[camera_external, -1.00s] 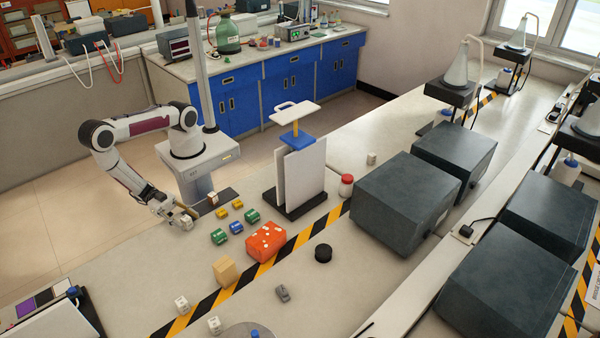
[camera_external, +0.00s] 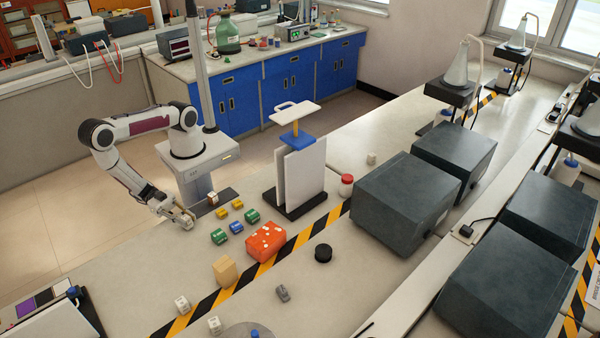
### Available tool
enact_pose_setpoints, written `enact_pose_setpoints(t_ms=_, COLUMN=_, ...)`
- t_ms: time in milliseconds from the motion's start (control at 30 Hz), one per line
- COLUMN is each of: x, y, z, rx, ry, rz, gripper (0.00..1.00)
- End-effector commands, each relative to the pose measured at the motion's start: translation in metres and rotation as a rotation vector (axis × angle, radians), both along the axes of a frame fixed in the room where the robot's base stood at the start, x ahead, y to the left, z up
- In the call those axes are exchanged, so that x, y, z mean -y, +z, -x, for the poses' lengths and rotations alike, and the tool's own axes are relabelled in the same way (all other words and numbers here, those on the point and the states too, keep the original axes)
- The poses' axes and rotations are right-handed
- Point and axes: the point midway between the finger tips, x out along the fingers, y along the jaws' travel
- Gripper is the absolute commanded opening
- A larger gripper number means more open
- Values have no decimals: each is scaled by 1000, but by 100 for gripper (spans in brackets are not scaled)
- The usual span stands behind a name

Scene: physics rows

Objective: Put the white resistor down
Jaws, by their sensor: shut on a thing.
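My gripper (camera_external: 188,224) is low over the left part of the bench, left of a group of small coloured resistors. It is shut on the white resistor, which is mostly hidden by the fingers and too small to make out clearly. I cannot tell whether the resistor touches the bench. The group holds yellow resistors (camera_external: 222,213), green resistors (camera_external: 252,215) and a blue resistor (camera_external: 236,227), all lying on the bench.
An orange-red block with white spots (camera_external: 266,241), a tan block (camera_external: 225,270) and a stand with white panels (camera_external: 303,175) are to the right. Striped tape (camera_external: 205,308) crosses the bench. Bare bench lies in front of the gripper.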

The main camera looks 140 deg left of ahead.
Motion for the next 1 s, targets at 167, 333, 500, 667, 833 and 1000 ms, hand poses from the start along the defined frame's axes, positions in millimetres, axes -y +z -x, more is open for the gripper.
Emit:
enact_pose_setpoints(t_ms=167, x=0, y=9, z=0, rx=0, ry=0, rz=2, gripper=0)
enact_pose_setpoints(t_ms=333, x=0, y=22, z=0, rx=1, ry=0, rz=2, gripper=0)
enact_pose_setpoints(t_ms=500, x=0, y=40, z=0, rx=2, ry=0, rz=3, gripper=0)
enact_pose_setpoints(t_ms=667, x=0, y=57, z=0, rx=2, ry=0, rz=3, gripper=0)
enact_pose_setpoints(t_ms=833, x=0, y=74, z=0, rx=2, ry=0, rz=3, gripper=0)
enact_pose_setpoints(t_ms=1000, x=0, y=86, z=0, rx=0, ry=0, rz=2, gripper=0)
